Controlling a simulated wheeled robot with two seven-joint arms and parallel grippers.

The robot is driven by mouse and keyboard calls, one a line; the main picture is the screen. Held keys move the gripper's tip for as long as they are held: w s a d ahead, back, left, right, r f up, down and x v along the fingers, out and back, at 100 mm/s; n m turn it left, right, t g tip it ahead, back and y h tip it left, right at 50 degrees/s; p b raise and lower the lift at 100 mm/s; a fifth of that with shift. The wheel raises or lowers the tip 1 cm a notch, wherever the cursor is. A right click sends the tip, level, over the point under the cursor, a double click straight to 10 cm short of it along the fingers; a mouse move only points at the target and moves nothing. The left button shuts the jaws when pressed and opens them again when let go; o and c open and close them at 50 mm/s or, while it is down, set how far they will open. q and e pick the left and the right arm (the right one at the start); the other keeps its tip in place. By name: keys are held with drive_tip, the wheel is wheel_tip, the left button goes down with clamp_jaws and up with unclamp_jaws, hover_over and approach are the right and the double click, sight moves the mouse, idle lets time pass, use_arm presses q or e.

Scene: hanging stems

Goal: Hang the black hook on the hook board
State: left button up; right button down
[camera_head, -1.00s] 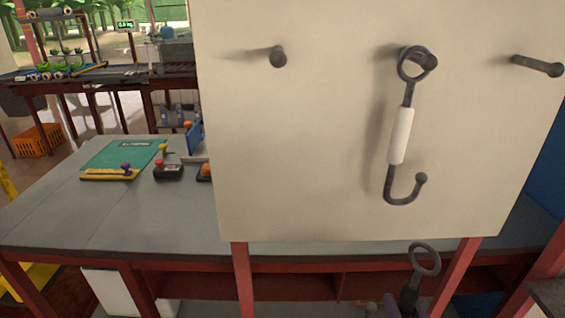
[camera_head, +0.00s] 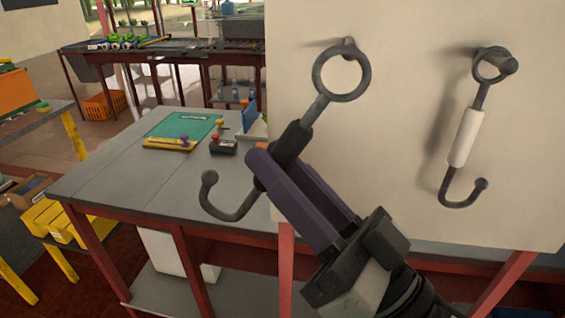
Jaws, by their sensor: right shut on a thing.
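The black hook (camera_head: 291,143) has a ring (camera_head: 342,74) at its top, a black sleeve and a curved lower end. It is tilted, ring to the upper right. My right gripper (camera_head: 279,163) is shut on its sleeve. The hook board (camera_head: 400,130) is a pale upright panel. One peg (camera_head: 348,44) shows just above and behind the ring's upper rim; the ring does not appear to be around it, but the depth gap is hard to judge. My left gripper is not in view.
A white-sleeved hook (camera_head: 465,137) hangs by its ring from another peg (camera_head: 509,64) on the right. Behind the board's left edge is a grey workbench (camera_head: 120,180) with a green mat (camera_head: 182,130) and stamps.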

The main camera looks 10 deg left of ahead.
drive_tip(key=shift+w, duration=0.55)
drive_tip(key=shift+w+b, duration=0.3)
drive_tip(key=shift+w, duration=0.25)
drive_tip(key=w+b, duration=0.1)
drive_tip(key=w, duration=0.3)
drive_tip(key=shift+w, duration=0.15)
drive_tip(key=shift+d, duration=0.15)
drive_tip(key=shift+w+d, duration=0.1)
drive_tip(key=shift+d, duration=0.2)
drive_tip(key=shift+w, duration=0.85)
drive_tip(key=shift+w, duration=0.1)
idle(0.5)
